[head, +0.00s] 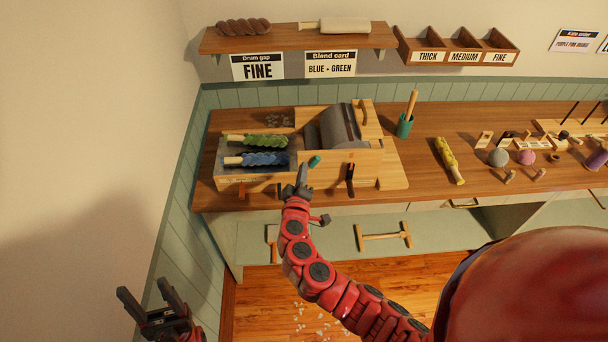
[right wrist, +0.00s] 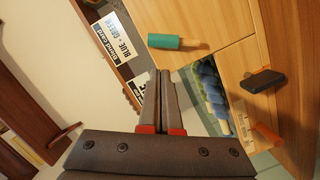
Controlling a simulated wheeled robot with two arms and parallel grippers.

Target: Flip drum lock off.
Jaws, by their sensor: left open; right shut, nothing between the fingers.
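The drum carder stands on the counter, with its grey drum (head: 338,126) at the right of its wooden frame (head: 390,172). A dark lever (head: 350,180) is on the front panel; I cannot tell whether it is the drum lock. A teal-ended peg (head: 314,161) sticks out beside it and shows in the right wrist view (right wrist: 163,41). That view also shows a black block (right wrist: 262,82) on the wood. My right gripper (head: 302,168) is shut and empty, just left of the teal peg; its fingers (right wrist: 167,75) show no contact. My left gripper (head: 150,292) is open, low at left, away from the counter.
Green fibre (head: 265,141) and blue fibre (head: 262,159) lie in the carder's tray. An orange tab (head: 242,191) is at its front left. A shelf (head: 295,40) hangs above.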

